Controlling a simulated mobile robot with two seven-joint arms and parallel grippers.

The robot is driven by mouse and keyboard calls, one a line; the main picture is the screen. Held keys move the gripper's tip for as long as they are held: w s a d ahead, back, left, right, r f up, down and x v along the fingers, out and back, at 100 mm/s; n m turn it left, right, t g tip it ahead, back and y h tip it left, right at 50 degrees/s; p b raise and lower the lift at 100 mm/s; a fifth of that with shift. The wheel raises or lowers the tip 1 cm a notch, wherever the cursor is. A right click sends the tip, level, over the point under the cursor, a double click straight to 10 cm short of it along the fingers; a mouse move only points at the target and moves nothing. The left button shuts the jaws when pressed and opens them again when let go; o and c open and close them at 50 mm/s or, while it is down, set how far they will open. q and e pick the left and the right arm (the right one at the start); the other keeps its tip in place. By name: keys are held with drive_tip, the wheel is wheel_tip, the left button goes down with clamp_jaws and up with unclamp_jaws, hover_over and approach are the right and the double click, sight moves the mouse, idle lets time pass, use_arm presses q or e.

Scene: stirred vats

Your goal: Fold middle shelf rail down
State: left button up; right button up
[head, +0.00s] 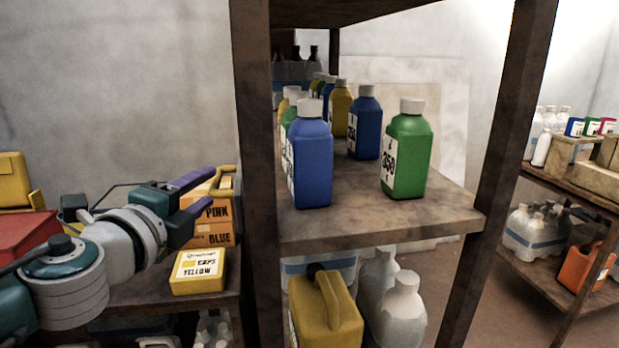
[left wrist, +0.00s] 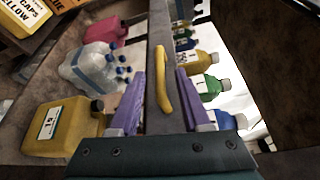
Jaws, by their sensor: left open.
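In the left wrist view a long grey-brown bar (left wrist: 158,25) with a curved yellow handle (left wrist: 164,85) runs between my purple fingers. It looks like the middle shelf rail, up along the shelf's edge. My left gripper (head: 213,188) is open beside the near left post (head: 253,150). In the left wrist view my left gripper (left wrist: 158,100) has one finger on each side of the bar and the handle, and I cannot tell if they touch. In the head view the rail is not clearly visible. The middle shelf (head: 350,215) carries several bottles. My right gripper is not in view.
A blue bottle (head: 313,160) and a green bottle (head: 405,155) stand near the shelf's front. A yellow canister (head: 322,315) sits below. An orange box (head: 208,215) and a yellow caps box (head: 198,272) stand on the left bench, close to my gripper.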

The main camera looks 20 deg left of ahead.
sight(215, 179)
use_arm(q)
drive_tip(key=shift+w+a+f+b, duration=0.1)
drive_tip(key=shift+w+a+b, duration=0.05)
drive_tip(key=shift+w, duration=0.9)
drive_tip(key=shift+w+a+f+b, duration=0.1)
drive_tip(key=shift+w+a+b, duration=0.05)
drive_tip(key=shift+w, duration=0.9)
clamp_jaws()
